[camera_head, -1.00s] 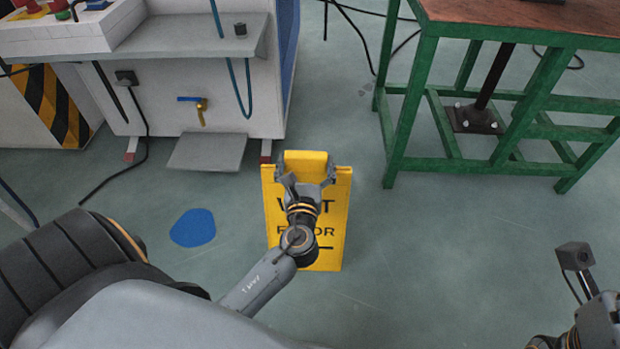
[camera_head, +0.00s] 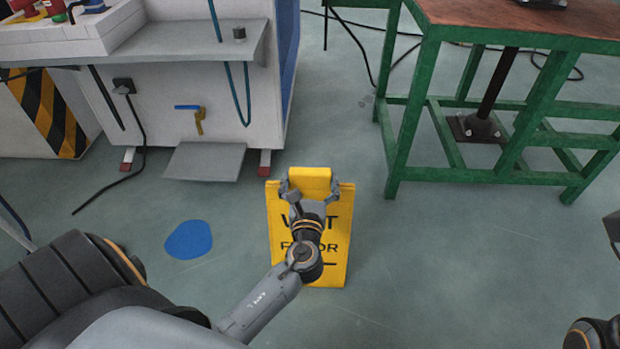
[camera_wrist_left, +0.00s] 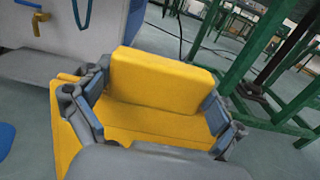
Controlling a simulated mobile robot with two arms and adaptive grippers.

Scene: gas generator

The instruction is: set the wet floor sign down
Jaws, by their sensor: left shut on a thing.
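The yellow wet floor sign (camera_head: 337,262) is upright in front of the white machine, its lettered face toward me. My left gripper (camera_head: 310,186) is shut on the block-like top of the sign, with one finger on each side. In the left wrist view the yellow top (camera_wrist_left: 160,82) sits between the two fingers of the left gripper (camera_wrist_left: 150,112). The arm covers part of the lettering and the lower face. I cannot tell whether the sign's bottom edge touches the floor. A part of my right arm shows at the right edge, but its fingers are out of view.
A blue patch (camera_head: 188,240) lies on the floor left of the sign. The white machine (camera_head: 200,80), with a low grey step (camera_head: 205,162), stands behind. A green-framed table (camera_head: 405,130) stands back right. The floor (camera_head: 450,260) right of the sign is clear.

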